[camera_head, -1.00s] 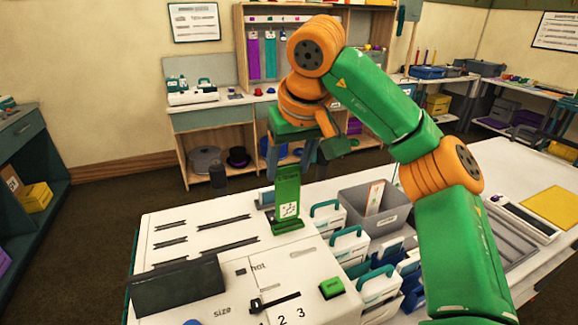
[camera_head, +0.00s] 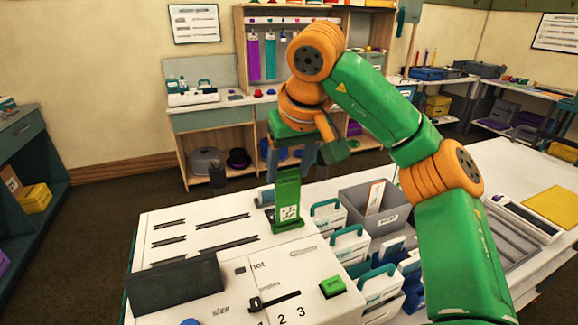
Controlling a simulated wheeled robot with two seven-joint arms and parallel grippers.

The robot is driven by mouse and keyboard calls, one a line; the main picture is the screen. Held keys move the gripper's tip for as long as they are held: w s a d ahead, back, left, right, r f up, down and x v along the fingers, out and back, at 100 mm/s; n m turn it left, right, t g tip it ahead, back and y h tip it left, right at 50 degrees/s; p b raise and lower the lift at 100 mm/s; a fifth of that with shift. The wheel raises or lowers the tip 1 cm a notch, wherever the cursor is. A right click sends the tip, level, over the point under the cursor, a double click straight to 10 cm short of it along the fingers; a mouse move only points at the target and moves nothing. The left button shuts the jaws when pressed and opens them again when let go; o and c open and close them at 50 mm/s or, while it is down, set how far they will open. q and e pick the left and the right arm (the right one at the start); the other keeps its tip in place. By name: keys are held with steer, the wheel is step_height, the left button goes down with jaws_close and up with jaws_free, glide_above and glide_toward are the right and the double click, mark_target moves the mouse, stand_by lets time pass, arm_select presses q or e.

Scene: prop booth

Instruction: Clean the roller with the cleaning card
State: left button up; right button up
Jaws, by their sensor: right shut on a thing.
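The cleaning card (camera_head: 287,188) is a green upright piece with a white patterned label near its lower end. My right gripper (camera_head: 291,160), at the end of the green and orange arm, is shut on the card's top end. The card's lower end is at the white machine top (camera_head: 215,213), by a dark slot; I cannot tell how far it goes in. A grey-blue cylinder (camera_head: 266,196), perhaps the roller, shows just left of the card and is partly hidden by it. My left gripper is out of view.
A dark panel (camera_head: 176,288), a slider (camera_head: 274,301) and a green button (camera_head: 332,287) are on the machine's front. A grey bin (camera_head: 367,205) and several white boxes with teal handles (camera_head: 350,244) stand close to the right. My right arm covers part of the right side.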

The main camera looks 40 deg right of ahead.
mark_target(288, 208)
steer(key=shift+f+b, duration=0.6)
steer(key=shift+f, duration=0.4)
steer(key=shift+p, duration=0.4)
stand_by(0.4)
steer(key=shift+f+b, duration=2.15)
steer(key=shift+f, duration=1.1)
steer(key=shift+r, duration=0.15)
